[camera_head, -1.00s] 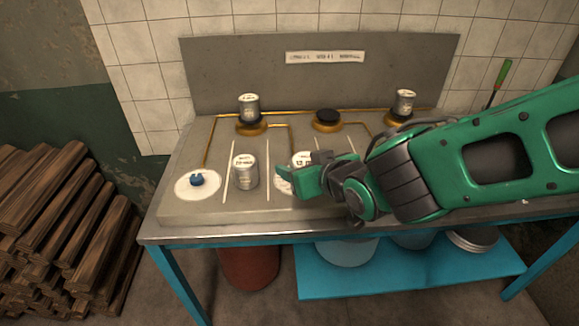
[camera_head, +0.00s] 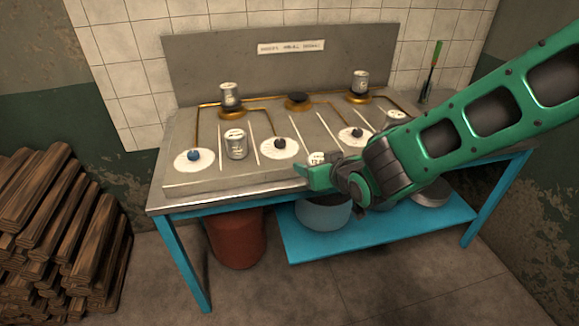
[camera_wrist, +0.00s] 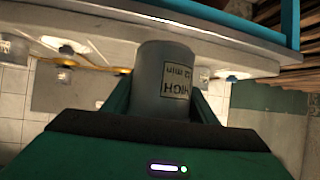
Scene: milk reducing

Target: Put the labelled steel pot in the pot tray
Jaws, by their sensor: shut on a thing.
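My gripper (camera_head: 318,176) is shut on a steel pot, seen in the wrist view as a grey cylinder (camera_wrist: 150,70) between the fingers. In the head view only the pot's pale top (camera_head: 316,158) shows; my gripper hides the rest. It is near the counter's front edge; contact with the counter cannot be told. Another labelled pot (camera_head: 236,146) stands on the counter at left. Two more pots (camera_head: 229,94) (camera_head: 361,82) stand on the back burners. I cannot tell which thing is the pot tray.
The counter (camera_head: 210,181) has thin dividers and white discs with blue or dark knobs (camera_head: 194,156). The middle burner (camera_head: 298,100) is bare. Below are a blue shelf (camera_head: 330,243) with round vessels, and a red-brown bucket (camera_head: 236,238). Firewood (camera_head: 60,230) is stacked at left.

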